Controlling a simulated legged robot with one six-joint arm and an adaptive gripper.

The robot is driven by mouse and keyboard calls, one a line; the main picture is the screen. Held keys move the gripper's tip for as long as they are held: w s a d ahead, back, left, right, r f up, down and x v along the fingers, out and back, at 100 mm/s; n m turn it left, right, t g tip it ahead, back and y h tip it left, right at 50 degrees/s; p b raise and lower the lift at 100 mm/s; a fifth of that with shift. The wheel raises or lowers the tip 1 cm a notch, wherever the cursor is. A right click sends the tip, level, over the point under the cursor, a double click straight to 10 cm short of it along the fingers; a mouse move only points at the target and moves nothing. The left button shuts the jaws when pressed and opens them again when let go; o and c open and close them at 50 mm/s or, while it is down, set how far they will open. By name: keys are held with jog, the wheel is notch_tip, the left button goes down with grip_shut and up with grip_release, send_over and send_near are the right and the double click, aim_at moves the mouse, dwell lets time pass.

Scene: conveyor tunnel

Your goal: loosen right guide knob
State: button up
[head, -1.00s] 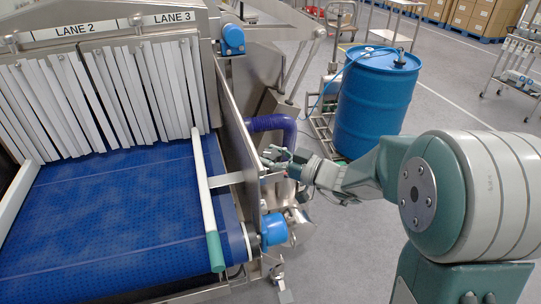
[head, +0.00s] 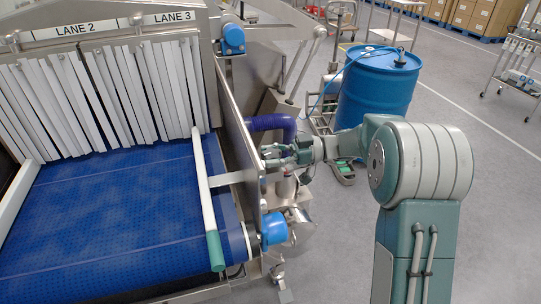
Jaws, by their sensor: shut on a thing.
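The right guide rail (head: 205,190) is a pale bar with a green end, standing along the right side of the blue belt. Its metal bracket (head: 228,178) runs right to the machine's steel side plate (head: 240,135). My gripper (head: 272,158) is at the outer face of that plate, near the bracket's outer end. Its fingers are shut on the right guide knob, which they hide in the head view. The fingers are small here, so the exact grip cannot be made out.
A blue motor (head: 273,229) sits below my gripper on the machine's side. A purple hose (head: 272,123) curves just behind it. A blue drum (head: 378,88) stands further back. The grey floor (head: 490,160) to the right is clear.

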aim_at(271, 152)
jog(key=shift+w+n+g+h, duration=0.1)
jog(key=shift+n+g+h, duration=0.4)
jog(key=shift+n+g, duration=0.9)
jog(key=shift+r+g, duration=0.1)
jog(key=shift+g, duration=0.5)
jog(key=o, duration=1.2)
jog(key=shift+c, duration=0.2)
notch_tip(271, 152, up, 10)
jog(key=shift+w+f, duration=0.1)
